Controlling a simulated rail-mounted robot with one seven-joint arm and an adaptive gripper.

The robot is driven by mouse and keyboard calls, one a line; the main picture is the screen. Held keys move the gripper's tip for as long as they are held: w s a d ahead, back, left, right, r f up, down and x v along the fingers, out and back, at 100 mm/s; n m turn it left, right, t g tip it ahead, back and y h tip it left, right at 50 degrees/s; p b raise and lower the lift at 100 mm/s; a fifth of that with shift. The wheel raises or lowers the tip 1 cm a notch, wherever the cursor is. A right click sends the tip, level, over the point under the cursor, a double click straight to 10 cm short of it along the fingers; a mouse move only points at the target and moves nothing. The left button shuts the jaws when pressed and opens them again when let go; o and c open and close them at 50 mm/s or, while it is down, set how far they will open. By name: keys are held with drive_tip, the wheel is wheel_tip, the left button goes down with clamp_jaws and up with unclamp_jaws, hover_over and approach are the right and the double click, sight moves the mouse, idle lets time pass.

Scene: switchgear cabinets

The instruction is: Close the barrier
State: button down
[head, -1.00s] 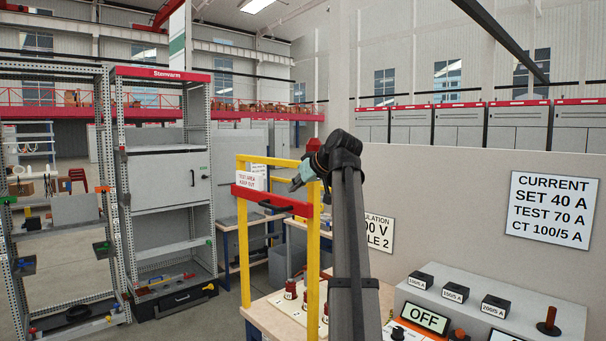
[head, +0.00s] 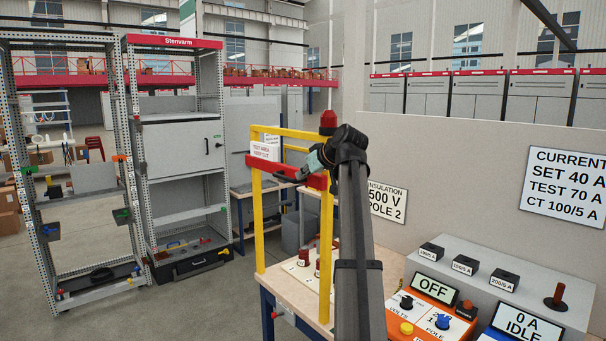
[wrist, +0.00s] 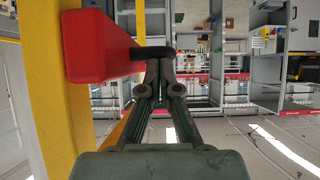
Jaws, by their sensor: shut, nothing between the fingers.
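The barrier is a yellow post frame (head: 259,225) with a red crossbar (head: 262,163) and a white "TEST AREA KEEP OUT" sign. A black handle (head: 284,178) is on the face of the red bar. My gripper (head: 301,174) is at the bar beside the handle, near the right post. In the wrist view, the red bar (wrist: 98,47) is at upper left, with the black handle (wrist: 155,52) extending right from it. My gripper's fingertips (wrist: 160,68) are together just at the handle, with nothing held between them. Whether they touch the handle is unclear.
An orange test panel (head: 433,305) and grey console are at lower right, before a grey partition (head: 455,180). Open racks (head: 70,200) stand at left. The floor between is clear.

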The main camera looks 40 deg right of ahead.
wheel_tip(320, 180, down, 34)
drive_tip(key=b, duration=1.5)
drive_tip(key=shift+r+b, duration=0.25)
drive_tip(key=shift+b, duration=0.1)
drive_tip(key=w+r+v, duration=0.1)
drive_tip(key=r+v, duration=0.1)
drive_tip(key=v, duration=1.1)
drive_tip(key=shift+w+r, duration=0.15)
drive_tip(key=shift+w, duration=0.15)
